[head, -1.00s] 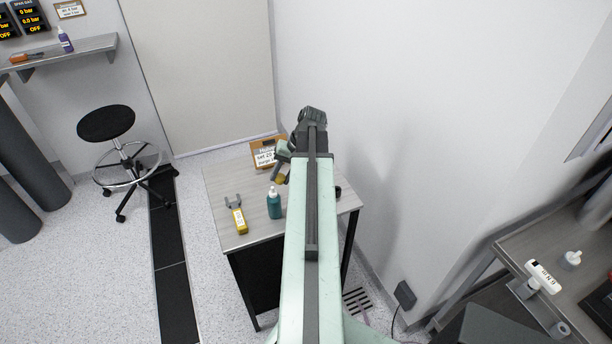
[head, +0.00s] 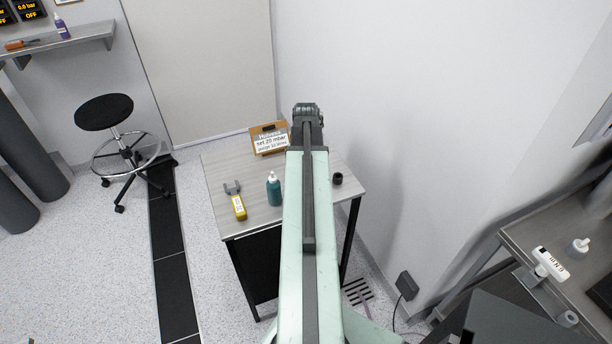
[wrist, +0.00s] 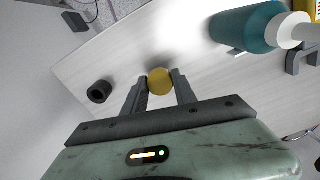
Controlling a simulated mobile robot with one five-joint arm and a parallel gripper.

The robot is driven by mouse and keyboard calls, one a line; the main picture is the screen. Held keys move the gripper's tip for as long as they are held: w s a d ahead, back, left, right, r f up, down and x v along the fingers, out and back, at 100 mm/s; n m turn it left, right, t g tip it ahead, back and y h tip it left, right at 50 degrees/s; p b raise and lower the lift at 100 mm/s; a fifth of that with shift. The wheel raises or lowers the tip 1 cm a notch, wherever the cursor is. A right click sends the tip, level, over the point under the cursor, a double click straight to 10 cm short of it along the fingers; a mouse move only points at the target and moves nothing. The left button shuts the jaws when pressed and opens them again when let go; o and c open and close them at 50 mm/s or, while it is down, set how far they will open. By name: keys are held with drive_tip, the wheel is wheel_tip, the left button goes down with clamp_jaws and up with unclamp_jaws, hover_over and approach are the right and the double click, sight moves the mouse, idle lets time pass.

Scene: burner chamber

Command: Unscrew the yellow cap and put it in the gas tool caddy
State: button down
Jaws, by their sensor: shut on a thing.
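The yellow cap (wrist: 160,81) shows in the wrist view as a round yellow piece between the two dark fingers of my gripper (wrist: 160,86). My gripper is shut on it, over the pale tabletop; the gap below the cap cannot be judged. No fitting shows attached to the cap. In the head view my arm hides the fingers and the cap. I cannot make out the gas tool caddy in either current view.
A stool (head: 105,113) stands left. A grey bench (head: 530,235) is at right.

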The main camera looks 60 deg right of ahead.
drive_tip(key=shift+f+b, duration=0.45)
drive_tip(key=shift+f, duration=0.5)
drive_tip(key=shift+f+b, duration=0.45)
drive_tip(key=shift+s+a+f+b, duration=0.45)
drive_tip(key=shift+a+b, duration=0.1)
drive_tip(key=shift+b, duration=0.3)
drive_tip(key=c, duration=0.9)
unclamp_jaws()
drive_tip(key=r+p, duration=0.9)
drive_tip(key=p, duration=0.1)
drive_tip(key=shift+w+d+r, duration=0.1)
drive_tip(key=shift+w+d, duration=0.15)
wheel_tip(320, 180, up, 6)
drive_tip(key=p, duration=0.5)
drive_tip(key=shift+p, duration=0.3)
